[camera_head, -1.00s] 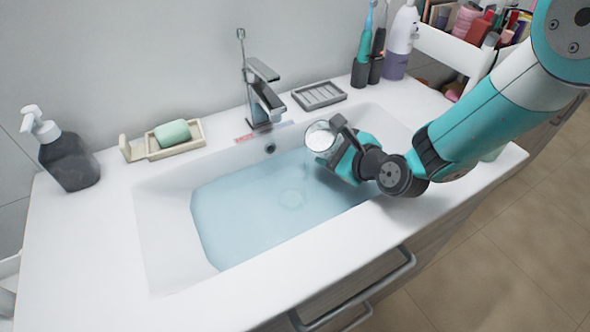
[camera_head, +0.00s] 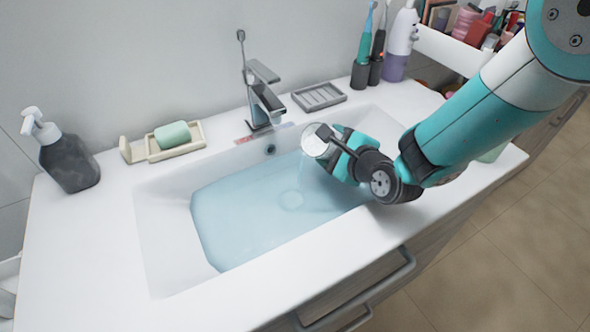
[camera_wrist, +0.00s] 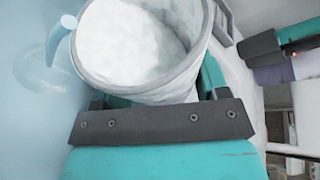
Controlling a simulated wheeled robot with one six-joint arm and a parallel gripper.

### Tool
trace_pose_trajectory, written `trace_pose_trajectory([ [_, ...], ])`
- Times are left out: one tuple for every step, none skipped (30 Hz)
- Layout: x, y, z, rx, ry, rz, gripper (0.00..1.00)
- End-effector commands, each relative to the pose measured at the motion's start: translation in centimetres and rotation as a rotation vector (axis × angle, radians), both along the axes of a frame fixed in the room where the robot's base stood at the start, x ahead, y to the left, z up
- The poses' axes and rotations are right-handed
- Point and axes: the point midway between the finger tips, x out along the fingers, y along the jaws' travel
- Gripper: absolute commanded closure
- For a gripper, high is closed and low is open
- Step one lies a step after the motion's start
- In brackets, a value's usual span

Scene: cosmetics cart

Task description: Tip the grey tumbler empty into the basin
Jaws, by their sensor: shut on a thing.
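The grey tumbler (camera_head: 314,147) is tilted over the right part of the white basin (camera_head: 160,235), its mouth towards the left. My gripper (camera_head: 328,141) is shut on it and holds it above the basin's pale blue water (camera_head: 250,215). In the wrist view the tumbler (camera_wrist: 160,92) is close up, with a whitish inside. A thin bluish stream (camera_wrist: 62,35) runs off its rim at the left there. A faint stream also shows below the tumbler in the head view. How much is left inside cannot be told.
The faucet (camera_head: 262,100) stands behind the basin, left of my gripper. A soap dish (camera_head: 185,147) with green soap and a dark pump bottle (camera_head: 68,163) are at the left. A grey slotted dish (camera_head: 319,96) and toothbrush holders (camera_head: 360,75) are at the back.

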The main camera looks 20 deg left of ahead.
Motion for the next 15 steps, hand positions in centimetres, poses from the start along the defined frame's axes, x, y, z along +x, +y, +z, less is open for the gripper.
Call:
trace_pose_trajectory([
  [0.00, 0.04, 0.14, -0.001, -0.006, 0.001, 0.64],
  [0.01, 0.04, 0.16, -0.003, -0.010, 0.001, 0.64],
  [0.01, 0.04, 0.19, -0.005, -0.014, 0.000, 0.64],
  [0.02, 0.03, 0.21, -0.008, -0.017, 0.000, 0.64],
  [0.03, 0.02, 0.24, -0.009, -0.020, 0.001, 0.64],
  [0.03, 0.02, 0.28, -0.012, -0.025, 0.001, 0.64],
  [0.04, 0.02, 0.30, -0.013, -0.028, 0.000, 0.64],
  [0.05, 0.02, 0.32, -0.015, -0.031, 0.000, 0.64],
  [0.05, 0.02, 0.36, -0.017, -0.036, 0.001, 0.64],
  [0.06, 0.01, 0.39, -0.019, -0.039, 0.000, 0.64],
  [0.06, 0.00, 0.41, -0.020, -0.042, 0.000, 0.64],
  [0.07, 0.00, 0.44, -0.022, -0.046, 0.000, 0.64],
  [0.08, 0.00, 0.46, -0.024, -0.050, 0.000, 0.64],
  [0.09, -0.01, 0.49, -0.026, -0.053, 0.000, 0.64],
  [0.10, -0.02, 0.52, -0.029, -0.057, -0.001, 0.64],
])
